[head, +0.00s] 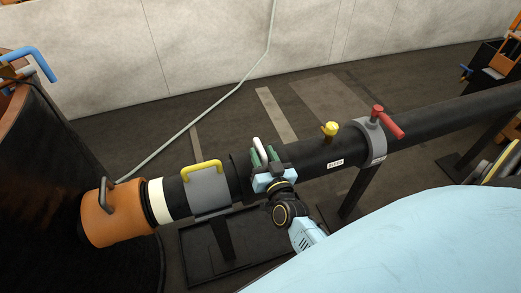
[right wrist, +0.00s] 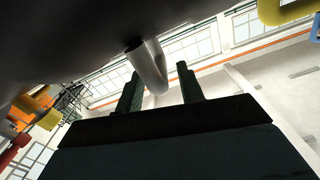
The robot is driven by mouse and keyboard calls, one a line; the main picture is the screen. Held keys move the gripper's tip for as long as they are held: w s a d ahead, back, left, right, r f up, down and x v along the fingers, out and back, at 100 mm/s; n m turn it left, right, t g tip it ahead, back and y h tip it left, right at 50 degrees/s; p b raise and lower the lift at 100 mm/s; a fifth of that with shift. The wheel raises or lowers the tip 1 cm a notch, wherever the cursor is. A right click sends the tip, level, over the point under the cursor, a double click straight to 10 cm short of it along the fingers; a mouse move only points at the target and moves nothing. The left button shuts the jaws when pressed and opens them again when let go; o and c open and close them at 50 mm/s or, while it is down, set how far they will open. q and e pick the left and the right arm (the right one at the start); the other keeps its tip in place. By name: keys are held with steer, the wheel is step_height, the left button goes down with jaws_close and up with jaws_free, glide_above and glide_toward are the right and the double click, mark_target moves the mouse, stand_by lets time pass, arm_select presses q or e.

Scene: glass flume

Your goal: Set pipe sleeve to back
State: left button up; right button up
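A black pipe (head: 430,118) runs from the lower left to the upper right in the head view. A wider black sleeve (head: 238,170) sits around it near the middle, partly hidden by my right gripper. A pale grey loop handle (head: 259,147) stands up there and also shows in the right wrist view (right wrist: 149,66). My right gripper (head: 266,156) is at this handle. In the right wrist view its two dark green fingers (right wrist: 160,88) stand apart, with the handle between them, nearer the left finger, and a gap on the right. My left gripper is not in view.
Left along the pipe are a grey clamp with a yellow handle (head: 203,168), a pale ring (head: 159,201) and an orange end piece (head: 112,217). To the right are a yellow valve knob (head: 330,129) and a grey collar with a red lever (head: 387,121). Stands support the pipe.

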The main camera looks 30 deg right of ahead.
steer(key=shift+x, duration=1.2)
jaws_close()
